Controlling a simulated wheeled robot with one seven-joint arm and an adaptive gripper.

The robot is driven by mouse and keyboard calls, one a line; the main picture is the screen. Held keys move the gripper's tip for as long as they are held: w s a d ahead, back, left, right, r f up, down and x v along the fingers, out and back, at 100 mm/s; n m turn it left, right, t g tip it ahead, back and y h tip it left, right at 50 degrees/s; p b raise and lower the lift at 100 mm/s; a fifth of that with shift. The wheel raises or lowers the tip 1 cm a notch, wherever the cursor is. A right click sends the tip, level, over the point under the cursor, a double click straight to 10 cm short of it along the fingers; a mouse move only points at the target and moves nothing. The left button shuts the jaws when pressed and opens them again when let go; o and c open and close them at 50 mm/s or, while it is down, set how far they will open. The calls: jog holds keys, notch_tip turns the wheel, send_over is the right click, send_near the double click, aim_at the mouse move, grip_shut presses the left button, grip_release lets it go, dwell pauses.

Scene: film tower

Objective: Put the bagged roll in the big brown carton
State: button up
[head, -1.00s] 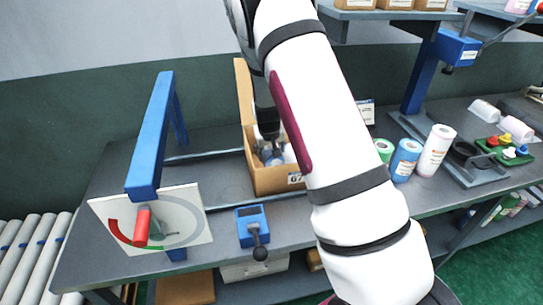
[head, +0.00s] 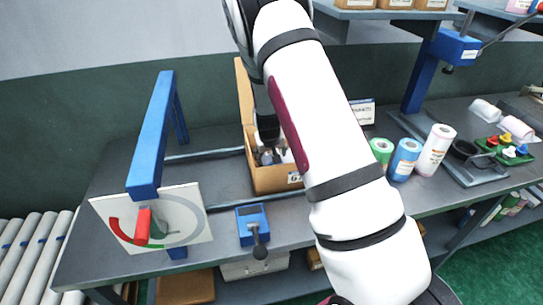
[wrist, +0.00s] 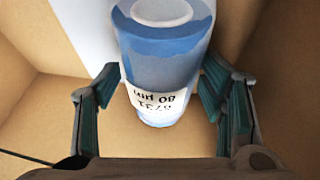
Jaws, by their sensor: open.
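The big brown carton (head: 268,182) stands open on the bench, with its back flap raised. The roll (wrist: 165,58) is inside it, blue with a pale core and a white printed label; whether it is bagged is hard to tell. My gripper (wrist: 160,88) is open, with one dark green finger on each side of the roll and narrow gaps showing. In the head view my gripper (head: 273,150) reaches down into the carton, and the roll there is mostly hidden by the gripper and carton wall.
Green, blue and white rolls (head: 405,160) stand on the bench right of my arm. A blue frame (head: 150,135) and a dial plate (head: 185,228) stand at the left. A blue lever box (head: 251,217) sits in front of the carton. A shelf overhangs at the back right.

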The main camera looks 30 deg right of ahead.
jog(key=s+a+r+y, duration=0.1)
jog(key=s+a+r, duration=0.4)
jog(key=r, duration=0.4)
jog(key=s+a+r+n+y, duration=0.1)
jog(key=s+a+r, duration=0.2)
jog(key=s+r, duration=0.5)
jog(key=s+a+r+y, duration=0.1)
jog(key=s+a+r, duration=0.3)
jog(key=r, duration=0.7)
jog(key=s+a+r+n, duration=0.1)
jog(key=s+a+r, duration=0.1)
jog(key=s, duration=0.7)
jog(key=s+a+r+t, duration=0.1)
jog(key=s+a+r, duration=0.1)
jog(key=s, duration=0.7)
jog(key=shift+s+a+r+n, duration=0.3)
jog(key=shift+r+n, duration=0.05)
jog(key=shift+n, duration=0.05)
